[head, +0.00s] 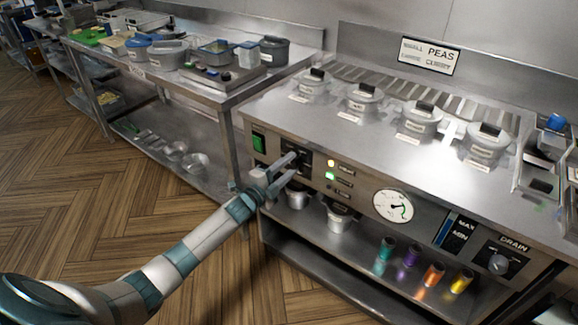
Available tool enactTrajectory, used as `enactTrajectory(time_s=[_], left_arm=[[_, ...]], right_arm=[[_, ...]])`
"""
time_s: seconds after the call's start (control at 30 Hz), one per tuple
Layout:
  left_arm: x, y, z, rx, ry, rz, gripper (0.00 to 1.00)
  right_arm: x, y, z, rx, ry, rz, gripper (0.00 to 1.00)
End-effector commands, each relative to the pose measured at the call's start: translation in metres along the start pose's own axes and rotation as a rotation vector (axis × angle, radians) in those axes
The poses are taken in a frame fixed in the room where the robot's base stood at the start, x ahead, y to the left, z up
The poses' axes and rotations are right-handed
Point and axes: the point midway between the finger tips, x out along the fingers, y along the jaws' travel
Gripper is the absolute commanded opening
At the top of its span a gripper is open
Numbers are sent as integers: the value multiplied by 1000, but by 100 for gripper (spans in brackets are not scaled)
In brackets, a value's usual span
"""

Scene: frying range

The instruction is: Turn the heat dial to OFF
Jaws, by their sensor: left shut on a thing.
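The heat dial's black plate (304,158) is on the front panel of the steel range, between a green switch (259,143) and a column of indicator lamps. My left gripper (292,169) reaches the panel there, its two fingers shut on the dial. The fingers mostly hide the knob, so I cannot read its pointer or the markings. Beside it the upper lamp (331,163) glows yellow and the one below (330,176) glows green; a third looks dark. My right gripper is out of view.
Several lidded pots (365,97) stand on the range top. A round gauge (393,206), a MAX/MIN window (457,234) and a DRAIN knob (498,264) are further right. Coloured shakers (433,274) stand on the shelf below. A steel counter (215,96) with containers is at left.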

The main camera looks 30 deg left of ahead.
Motion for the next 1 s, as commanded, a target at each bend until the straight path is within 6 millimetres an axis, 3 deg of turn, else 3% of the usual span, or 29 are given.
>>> enactTrajectory(time_s=[1.0], left_arm=[[0, 0, 0, -958, -27, -29, 14]], right_arm=[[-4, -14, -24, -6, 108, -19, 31]])
